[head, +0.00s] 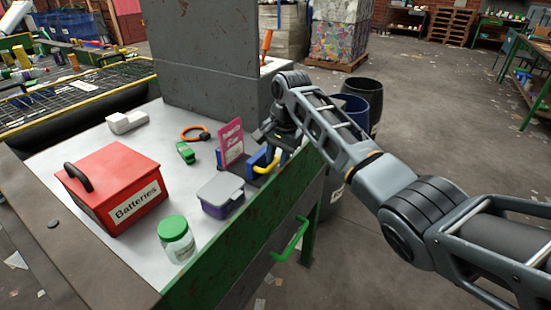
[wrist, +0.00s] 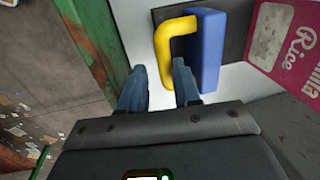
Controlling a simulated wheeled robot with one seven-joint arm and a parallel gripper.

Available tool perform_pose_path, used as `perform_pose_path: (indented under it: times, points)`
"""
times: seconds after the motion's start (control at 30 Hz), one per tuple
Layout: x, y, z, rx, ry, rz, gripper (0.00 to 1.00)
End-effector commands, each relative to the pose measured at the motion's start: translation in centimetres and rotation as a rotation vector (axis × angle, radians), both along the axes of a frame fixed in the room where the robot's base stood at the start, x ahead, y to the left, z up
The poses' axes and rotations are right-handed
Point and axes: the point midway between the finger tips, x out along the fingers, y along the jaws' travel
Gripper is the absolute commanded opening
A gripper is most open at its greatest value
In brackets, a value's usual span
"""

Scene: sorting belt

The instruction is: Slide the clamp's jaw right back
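The clamp has blue jaws and a yellow handle (head: 267,167) on a dark base (wrist: 228,22). It sits at the right edge of the white bench top. In the wrist view the yellow handle (wrist: 165,60) stands against a blue jaw (wrist: 207,52). My gripper (wrist: 159,70) is open, and one leg of the handle lies between its fingers in that view, close to the right finger. I cannot tell whether they touch. In the head view my gripper (head: 280,145) is above and beside the handle, its fingertips partly hidden.
A pink card box (head: 231,143) stands beside the clamp. A lidded grey and purple tub (head: 220,196), a green-lidded jar (head: 176,239) and a red Batteries box (head: 115,185) are nearer. A grey post (head: 205,60) rises behind. The bench's green edge (head: 240,240) runs along the right.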

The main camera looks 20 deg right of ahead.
Motion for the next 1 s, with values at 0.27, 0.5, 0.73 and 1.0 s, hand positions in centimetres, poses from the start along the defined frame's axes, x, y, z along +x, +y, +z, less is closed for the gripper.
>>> perform_pose_path:
  times: [0.27,0.5,0.73,1.0]
  points:
    - [0.1,0.0,0.1,0.000,-0.002,0.000,0.42]
    - [0.1,0.1,0.1,0.001,-0.004,0.001,0.42]
    - [0.0,0.0,1.2,0.002,-0.007,0.002,0.42]
    - [-0.6,-0.4,5.4,0.001,-0.008,0.001,0.42]
